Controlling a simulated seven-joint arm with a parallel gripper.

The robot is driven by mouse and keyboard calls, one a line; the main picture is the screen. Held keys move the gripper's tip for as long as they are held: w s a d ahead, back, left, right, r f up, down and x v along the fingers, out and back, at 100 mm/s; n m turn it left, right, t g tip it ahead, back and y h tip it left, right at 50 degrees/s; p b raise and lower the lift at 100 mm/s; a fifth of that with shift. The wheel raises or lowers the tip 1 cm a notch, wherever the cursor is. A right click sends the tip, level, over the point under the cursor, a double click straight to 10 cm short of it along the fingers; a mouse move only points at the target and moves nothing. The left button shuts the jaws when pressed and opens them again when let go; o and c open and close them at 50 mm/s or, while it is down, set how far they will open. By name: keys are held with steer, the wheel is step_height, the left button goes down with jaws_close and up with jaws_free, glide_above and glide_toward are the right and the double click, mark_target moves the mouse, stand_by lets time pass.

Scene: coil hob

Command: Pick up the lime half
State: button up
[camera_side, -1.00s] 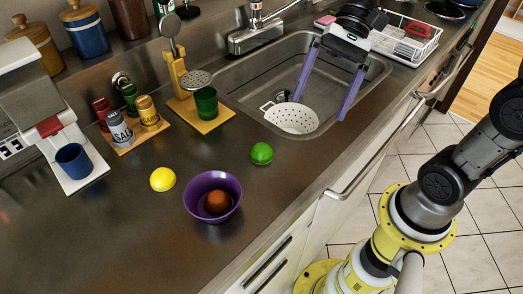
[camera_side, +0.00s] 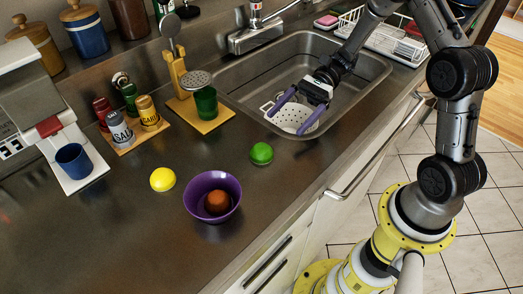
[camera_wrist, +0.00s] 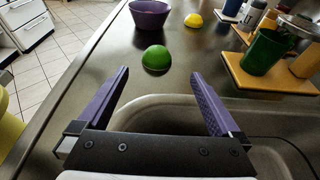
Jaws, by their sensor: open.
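The green lime half (camera_side: 261,153) rests dome up on the steel counter, between the purple bowl and the sink's near-left corner. It also shows in the wrist view (camera_wrist: 156,59), ahead of my gripper and roughly between the lines of its fingers. My gripper (camera_side: 289,113) is above the sink, to the right of the lime and apart from it. Its two purple fingers are spread wide with nothing between them, as the wrist view (camera_wrist: 164,82) also shows.
A purple bowl (camera_side: 203,181) holding a brown-orange round thing (camera_side: 217,203) and a yellow lemon half (camera_side: 162,179) sit left of the lime. A white colander (camera_side: 293,117) is in the sink (camera_side: 235,77) under my gripper. A green cup (camera_side: 206,103) stands on a wooden board (camera_side: 188,117).

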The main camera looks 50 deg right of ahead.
mark_target(281, 138)
steer(key=x, duration=0.3)
steer(key=shift+a, duration=0.2)
steer(key=shift+s+f+x, duration=0.15)
steer(key=shift+x, duration=1.25)
steer(key=shift+s+f+x, duration=0.1)
steer(key=shift+x, duration=1.25)
steer(key=shift+d, duration=0.1)
steer(key=c, duration=1.3)
steer(key=shift+c, duration=0.2)
